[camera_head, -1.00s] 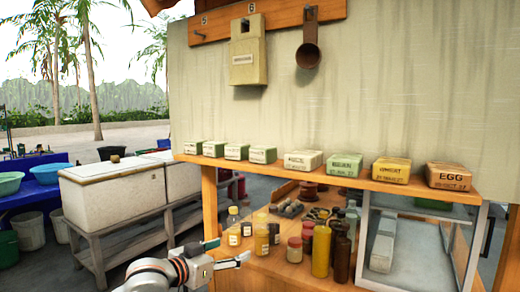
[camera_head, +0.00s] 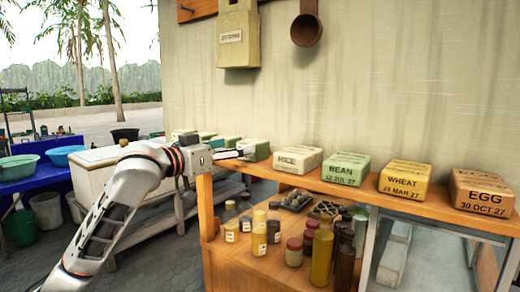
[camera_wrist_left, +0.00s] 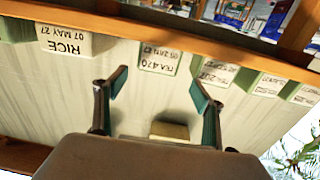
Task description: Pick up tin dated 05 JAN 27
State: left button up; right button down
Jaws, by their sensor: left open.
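The tin dated 05 JAN 27 (camera_wrist_left: 160,60) shows its label upside down in the left wrist view, between the fingers and just beyond their tips. In the head view it is the small green tin (camera_head: 257,149) on the wooden shelf, left of the cream RICE tin (camera_head: 298,160). My left gripper (camera_head: 236,153) is at shelf height beside it, partly covering the tins behind. In the wrist view the left gripper (camera_wrist_left: 157,84) has its fingers wide apart with nothing between them. My right gripper is not in view.
BEAN (camera_head: 345,168), WHEAT (camera_head: 405,179) and EGG (camera_head: 482,192) tins stand further right on the shelf (camera_head: 330,186). Bottles and jars (camera_head: 320,255) crowd the counter below. The wall is behind.

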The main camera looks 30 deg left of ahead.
aim_at(247, 142)
pick_arm(q)
jog(key=w, duration=0.2)
jog(key=w+d+p, duration=0.1)
jog(key=w, duration=0.2)
jog(key=shift+w+d+r, duration=0.1)
jog(key=shift+w+r, duration=0.05)
jog(key=shift+w, duration=0.55)
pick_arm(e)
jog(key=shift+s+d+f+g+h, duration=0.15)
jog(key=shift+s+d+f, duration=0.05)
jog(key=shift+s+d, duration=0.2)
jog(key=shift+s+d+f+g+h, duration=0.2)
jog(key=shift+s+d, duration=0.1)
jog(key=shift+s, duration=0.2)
pick_arm(q)
jog(key=c, duration=1.3)
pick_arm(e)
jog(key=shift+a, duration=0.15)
